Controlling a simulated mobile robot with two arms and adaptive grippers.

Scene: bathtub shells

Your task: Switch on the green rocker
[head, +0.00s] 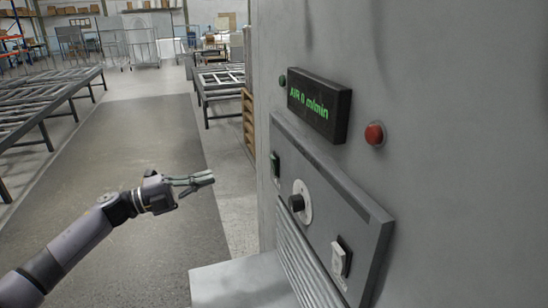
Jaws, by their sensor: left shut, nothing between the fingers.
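The green rocker (275,164) sits at the upper left of a sloped grey control panel (345,205) on the cabinet's face. It looks dark green; I cannot tell which way it is tipped. My left gripper (210,178) is shut and empty, held in the air to the left of the rocker and apart from it. Its fingers point right, toward the panel. The display (319,106) above the panel reads "AIR 0 m/min" in green. My right gripper does not show.
The panel also carries a black knob (297,203) on a white dial and a pale rocker (341,258). A red button (375,134) and a small green button (282,81) flank the display. A grey ledge (240,283) juts out below. Roller tables (40,105) stand behind left.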

